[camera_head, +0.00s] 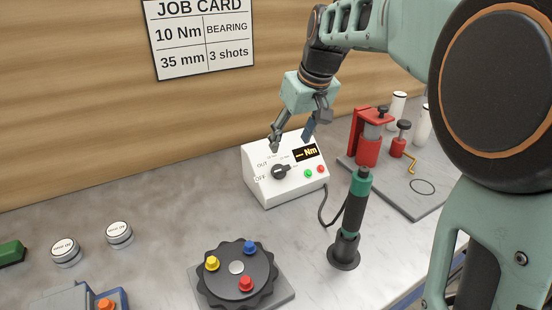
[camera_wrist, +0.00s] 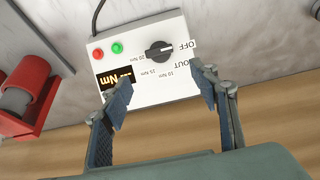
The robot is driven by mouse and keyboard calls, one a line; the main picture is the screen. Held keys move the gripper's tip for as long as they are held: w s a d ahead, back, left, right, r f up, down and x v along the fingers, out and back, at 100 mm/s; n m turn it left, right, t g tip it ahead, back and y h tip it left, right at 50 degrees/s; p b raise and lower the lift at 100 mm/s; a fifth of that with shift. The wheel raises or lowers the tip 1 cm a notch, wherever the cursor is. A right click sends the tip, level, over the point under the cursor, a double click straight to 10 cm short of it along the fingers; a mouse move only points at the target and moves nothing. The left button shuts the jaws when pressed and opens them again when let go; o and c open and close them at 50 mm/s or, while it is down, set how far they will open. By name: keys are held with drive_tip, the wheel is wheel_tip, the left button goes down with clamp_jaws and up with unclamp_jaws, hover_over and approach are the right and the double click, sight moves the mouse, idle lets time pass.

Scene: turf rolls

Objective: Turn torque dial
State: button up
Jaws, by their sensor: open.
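The torque dial (camera_head: 281,171) is a black knob on the front of a white control box (camera_head: 262,192). In the wrist view the dial (camera_wrist: 158,52) has printed labels around it: OFF, OUT, 10 Nm, 15 Nm and 20 Nm. I cannot tell which label it points at. The box's display (camera_head: 306,152) shows dashes and "Nm". My gripper (camera_head: 291,142) is open and empty, above the box's back edge, its fingers spread. In the wrist view my gripper (camera_wrist: 161,82) has one finger on each side, with the dial beyond the fingertips, untouched.
A job card (camera_head: 203,40) on the wall reads 10 Nm, bearing, 35 mm, 3 shots. A green-and-black driver (camera_head: 353,205) stands right of the box, with a cable beside it. A red press (camera_head: 368,140) stands farther right. A round black fixture (camera_head: 233,285) with coloured knobs lies in front.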

sight(282, 169)
drive_tip(key=x, duration=1.1)
drive_tip(key=shift+s+b, duration=0.1)
drive_tip(key=shift+b, duration=0.2)
drive_tip(key=shift+d, duration=0.1)
drive_tip(key=c, duration=1.2)
drive_tip(key=shift+o, duration=0.2)
